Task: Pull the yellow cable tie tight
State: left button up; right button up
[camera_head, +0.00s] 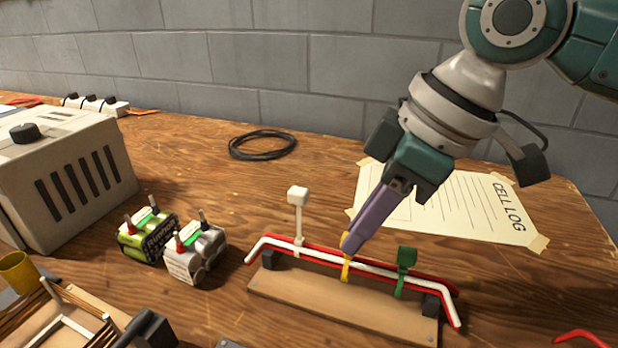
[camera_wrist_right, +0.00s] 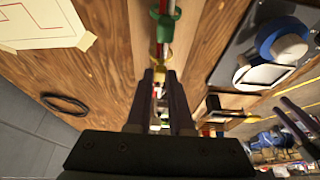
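The yellow cable tie (camera_head: 346,270) goes around a bundle of red and white cables (camera_head: 320,258) on a wooden holder (camera_head: 330,303). My right gripper (camera_head: 350,246) points down at it from the upper right, its fingers closed about the tie's upper end. In the right wrist view the yellow tie (camera_wrist_right: 161,57) shows between and just past the fingertips (camera_wrist_right: 161,78). A white tie (camera_head: 298,215) with a raised tail stands left of it, and a green tie (camera_head: 404,262) right of it. Two dark bars at the right wrist view's right edge may be my left gripper; its state is unclear.
Two battery packs (camera_head: 196,255) stand left of the holder. A grey vented box (camera_head: 70,180) is at the far left. A paper sheet marked CELL LOG (camera_head: 470,205) lies behind the holder. A black cable coil (camera_head: 262,144) lies at the back, with clear wood around it.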

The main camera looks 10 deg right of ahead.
grip_shut()
dwell(0.3)
dwell(0.6)
